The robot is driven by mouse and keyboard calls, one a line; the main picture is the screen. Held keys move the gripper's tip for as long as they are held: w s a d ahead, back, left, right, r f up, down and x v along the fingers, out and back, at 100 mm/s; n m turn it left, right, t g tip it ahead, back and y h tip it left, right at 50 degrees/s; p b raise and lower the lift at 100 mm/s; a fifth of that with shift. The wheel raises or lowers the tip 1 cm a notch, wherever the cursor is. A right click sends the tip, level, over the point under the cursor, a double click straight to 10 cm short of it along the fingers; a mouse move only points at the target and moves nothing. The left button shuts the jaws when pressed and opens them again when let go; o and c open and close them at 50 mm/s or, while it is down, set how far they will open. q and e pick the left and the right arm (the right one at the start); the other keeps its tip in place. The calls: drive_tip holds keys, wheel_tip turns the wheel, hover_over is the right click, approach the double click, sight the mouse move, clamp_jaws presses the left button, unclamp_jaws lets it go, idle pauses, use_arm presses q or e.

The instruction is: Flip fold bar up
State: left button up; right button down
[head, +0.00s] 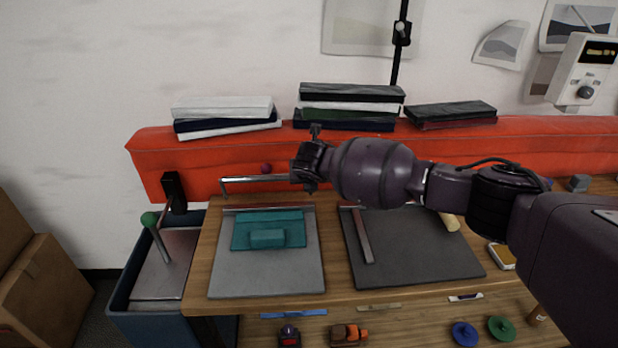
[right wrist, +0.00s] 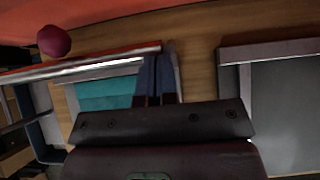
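The fold bar (head: 255,180) is a silver bar at the back of the left grey plate (head: 265,272), low and roughly level, with its left end bent down. My right gripper (head: 308,165) is at the bar's right end in the head view. In the right wrist view its fingers (right wrist: 160,75) look shut, close together, and the end of the bar (right wrist: 110,62) overlaps their tips. I cannot tell whether they touch it. A teal folded piece with a block (head: 268,237) lies on the plate. My left gripper is not in view.
A dark plate (head: 415,250) with a reddish bar (head: 362,235) lies to the right. A red padded ledge (head: 210,155) runs behind, with stacked books (head: 350,108). A dark red ball (right wrist: 54,41) is beyond the bar. A blue bin (head: 125,300) with a green-knobbed lever (head: 157,238) stands left.

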drive_tip(key=shift+w+d+r, duration=0.1)
drive_tip(key=shift+w+d, duration=0.05)
drive_tip(key=shift+w, duration=0.05)
idle(0.5)
drive_tip(key=shift+r, duration=0.2)
